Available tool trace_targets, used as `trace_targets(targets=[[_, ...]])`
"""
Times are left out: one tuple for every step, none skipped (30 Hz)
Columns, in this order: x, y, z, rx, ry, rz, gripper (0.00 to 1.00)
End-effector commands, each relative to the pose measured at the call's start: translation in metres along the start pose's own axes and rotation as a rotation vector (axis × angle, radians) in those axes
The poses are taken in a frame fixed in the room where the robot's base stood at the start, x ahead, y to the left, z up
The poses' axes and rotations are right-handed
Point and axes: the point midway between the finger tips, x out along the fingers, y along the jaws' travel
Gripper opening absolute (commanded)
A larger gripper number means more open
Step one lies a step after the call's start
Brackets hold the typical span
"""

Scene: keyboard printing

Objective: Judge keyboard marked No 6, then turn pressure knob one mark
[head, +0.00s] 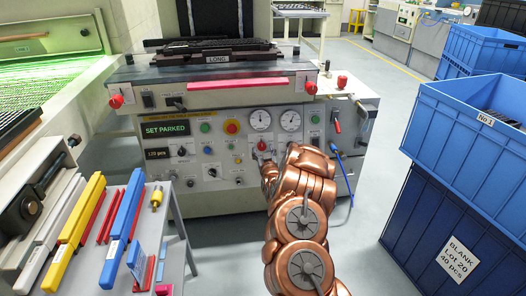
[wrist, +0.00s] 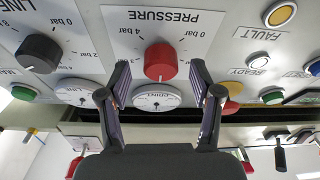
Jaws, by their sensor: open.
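The red pressure knob (wrist: 160,62) sits on a white plate marked PRESSURE in the wrist view, where the panel appears upside down. In the head view the knob (head: 262,147) shows small on the machine front, just beyond the end of my copper arm, which mostly hides the gripper. A dark keyboard (head: 215,43) lies on the bed above the label LONG. No mark No 6 is readable on it.
Two gauges (head: 260,119) sit above the knob. A dark line-pressure knob (wrist: 38,54) is beside it in the wrist view. A display (head: 166,129) reads SET PARKED. Blue crates (head: 455,215) stand at right; a tool table (head: 172,215) stands at left.

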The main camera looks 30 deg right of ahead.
Motion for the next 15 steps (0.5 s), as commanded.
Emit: trace_targets(targets=[[0.0035, -0.001, 0.0007, -0.001, 0.001, -0.001, 0.64], [0.005, -0.0011, 0.0007, 0.0, 0.0, -0.001, 0.64], [0.0069, -0.0011, 0.0006, 0.0, 0.0, -0.001, 0.64], [0.008, -0.001, 0.0005, 0.0, 0.0, -0.001, 0.64], [0.009, -0.0009, 0.0003, 0.001, 0.0, 0.0, 0.64], [0.0101, -0.0009, 0.0001, 0.001, 0.0, 0.0, 0.64], [0.0108, -0.0008, -0.0001, 0.001, 0.001, 0.0, 0.64], [0.0113, -0.0007, -0.0003, 0.001, 0.001, 0.0, 0.64], [0.0118, -0.0007, -0.0006, 0.001, 0.001, 0.0, 0.64], [0.012, -0.0007, -0.0007, 0.002, 0.001, 0.0, 0.64], [0.0122, -0.0007, -0.0008, 0.002, 0.001, 0.0, 0.64], [0.0123, -0.0006, -0.0009, 0.002, 0.001, 0.0, 0.64], [0.0123, -0.0006, -0.0009, 0.002, 0.001, 0.0, 0.64], [0.0122, -0.0006, -0.001, 0.002, 0.001, 0.0, 0.64], [0.0122, -0.0006, -0.001, 0.002, 0.001, 0.0, 0.64]])
